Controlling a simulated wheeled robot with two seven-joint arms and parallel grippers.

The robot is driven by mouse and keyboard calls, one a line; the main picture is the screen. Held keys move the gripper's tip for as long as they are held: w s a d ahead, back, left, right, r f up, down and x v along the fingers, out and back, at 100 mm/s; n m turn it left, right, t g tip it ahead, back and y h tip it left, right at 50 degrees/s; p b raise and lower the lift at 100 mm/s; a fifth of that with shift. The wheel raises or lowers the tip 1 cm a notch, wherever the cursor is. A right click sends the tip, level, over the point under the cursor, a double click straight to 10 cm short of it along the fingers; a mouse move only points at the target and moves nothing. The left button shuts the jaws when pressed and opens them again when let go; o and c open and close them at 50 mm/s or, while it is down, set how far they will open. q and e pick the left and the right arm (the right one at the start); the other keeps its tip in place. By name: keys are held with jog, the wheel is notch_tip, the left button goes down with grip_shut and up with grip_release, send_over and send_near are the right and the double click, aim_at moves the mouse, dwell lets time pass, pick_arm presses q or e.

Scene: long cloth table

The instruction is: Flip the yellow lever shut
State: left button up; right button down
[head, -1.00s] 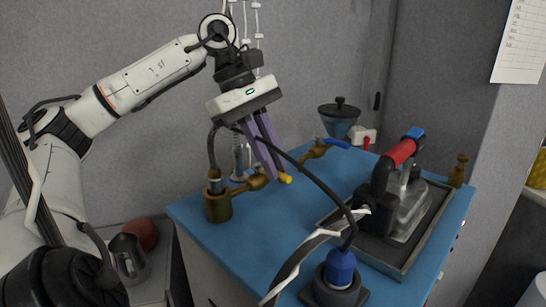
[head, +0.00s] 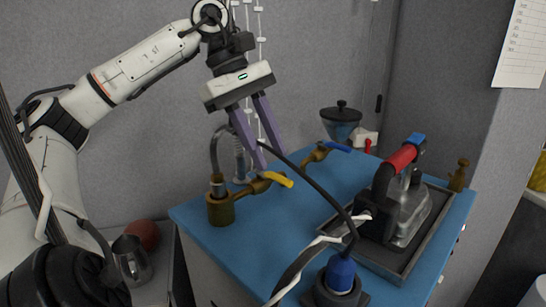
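The yellow lever (head: 277,179) sits on a brass valve (head: 255,187) that branches from a brass pipe fitting (head: 220,208) on the blue table top. The lever points right and slightly down, roughly in line with the valve. My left gripper (head: 272,158) is open, its two purple fingers spread apart. Its fingertips are just above and behind the lever in the picture, and nothing shows between them. Whether a fingertip touches the valve I cannot tell. My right gripper is not in view.
A second valve with a blue lever (head: 337,147) stands further back. A black cable (head: 318,188) runs in front of the valves to a blue plug (head: 341,272).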

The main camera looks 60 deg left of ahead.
pick_arm(q)
jog(key=p+v, duration=0.1)
jog(key=v, duration=0.5)
jog(key=shift+r, duration=0.3)
jog(key=shift+s, duration=0.1)
